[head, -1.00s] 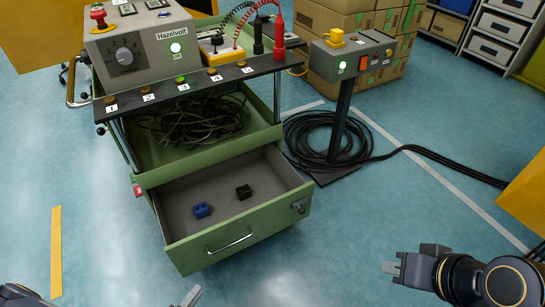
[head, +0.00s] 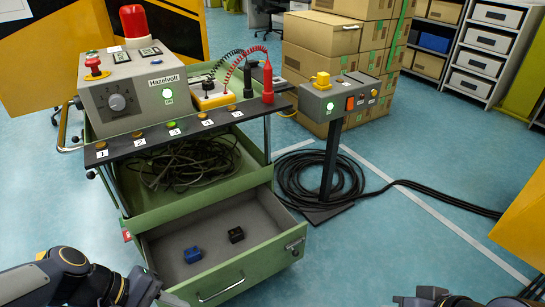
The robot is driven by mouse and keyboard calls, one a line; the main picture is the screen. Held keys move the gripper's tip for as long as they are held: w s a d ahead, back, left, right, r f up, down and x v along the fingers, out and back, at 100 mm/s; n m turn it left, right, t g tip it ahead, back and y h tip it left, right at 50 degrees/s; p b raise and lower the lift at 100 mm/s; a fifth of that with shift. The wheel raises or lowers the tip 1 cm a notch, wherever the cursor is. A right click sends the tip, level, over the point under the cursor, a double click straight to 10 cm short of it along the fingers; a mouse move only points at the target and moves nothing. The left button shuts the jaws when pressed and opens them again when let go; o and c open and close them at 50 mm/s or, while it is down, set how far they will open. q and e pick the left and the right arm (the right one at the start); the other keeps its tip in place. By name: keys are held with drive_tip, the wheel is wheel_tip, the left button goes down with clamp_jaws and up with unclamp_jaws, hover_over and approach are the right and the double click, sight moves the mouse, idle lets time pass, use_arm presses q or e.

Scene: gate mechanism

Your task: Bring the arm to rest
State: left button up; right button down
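My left arm comes in at the lower left. Its gripper (head: 163,291) is at the bottom edge, in front of the open drawer's left front corner as seen in the head view. Its light fingers look apart with nothing between them, though the frame cuts off part of them. My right gripper (head: 418,298) shows only at the bottom edge, right of the drawer and over the floor; its finger gap is not clear. The green cart (head: 205,170) has its drawer (head: 215,290) pulled out, with a blue block (head: 193,254) and a black block (head: 236,235) inside.
A grey control box (head: 130,95) with a red lamp (head: 135,22) and a row of numbered buttons tops the cart. A pedestal box (head: 340,98) stands right of it amid coiled black cable (head: 290,178). Cartons (head: 330,35) are behind. Floor is clear at right front.

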use_arm(q)
wheel_tip(320, 180, up, 35)
drive_tip(key=s+a+m+t+y+p, duration=0.1)
drive_tip(key=m+t+y+p, duration=0.3)
drive_tip(key=p, duration=2.5)
drive_tip(key=s+m, duration=0.1)
drive_tip(key=m, duration=0.3)
drive_tip(key=shift+s+t, duration=0.15)
drive_tip(key=shift+t, duration=0.15)
drive_tip(key=shift+a, duration=0.1)
